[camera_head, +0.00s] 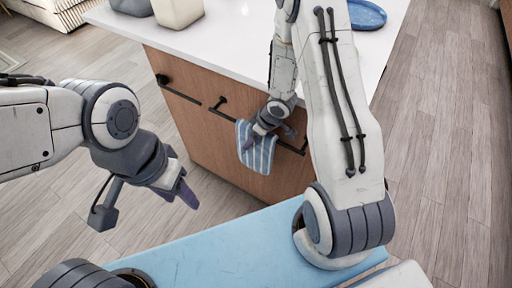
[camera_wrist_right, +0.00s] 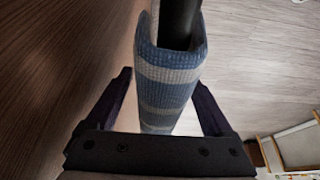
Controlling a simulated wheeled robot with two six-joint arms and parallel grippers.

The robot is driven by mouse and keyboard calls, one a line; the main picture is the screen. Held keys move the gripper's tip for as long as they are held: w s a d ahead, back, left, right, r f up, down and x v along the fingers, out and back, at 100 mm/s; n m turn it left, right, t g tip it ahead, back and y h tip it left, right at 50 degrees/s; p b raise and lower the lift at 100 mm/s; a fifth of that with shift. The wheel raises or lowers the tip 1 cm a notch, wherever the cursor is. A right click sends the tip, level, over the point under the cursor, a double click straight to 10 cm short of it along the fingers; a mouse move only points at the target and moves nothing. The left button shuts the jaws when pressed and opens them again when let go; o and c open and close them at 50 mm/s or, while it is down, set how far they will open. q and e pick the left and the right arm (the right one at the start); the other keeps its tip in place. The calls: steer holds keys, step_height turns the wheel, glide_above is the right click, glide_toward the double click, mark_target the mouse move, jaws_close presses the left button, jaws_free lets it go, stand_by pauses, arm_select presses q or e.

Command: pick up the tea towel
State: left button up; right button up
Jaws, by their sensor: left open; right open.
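The tea towel (camera_head: 258,152) is blue with pale stripes. It hangs folded over a dark bar on the front of the wooden island. It also shows in the right wrist view (camera_wrist_right: 166,78), draped over the bar, with its lower part between my fingers. My right gripper (camera_head: 252,137) is at the towel, partly covering its upper part. In the right wrist view my right gripper (camera_wrist_right: 162,92) is open, with one finger on each side of the towel and gaps beside it. My left gripper (camera_head: 184,190) is open and empty, away from the island on the left.
The island (camera_head: 188,112) has a wooden front with dark handles and a white top. Wooden floor (camera_head: 440,150) lies clear to the right.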

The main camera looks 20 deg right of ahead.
steer(key=shift+f, duration=0.25)
stand_by(0.3)
jaws_close()
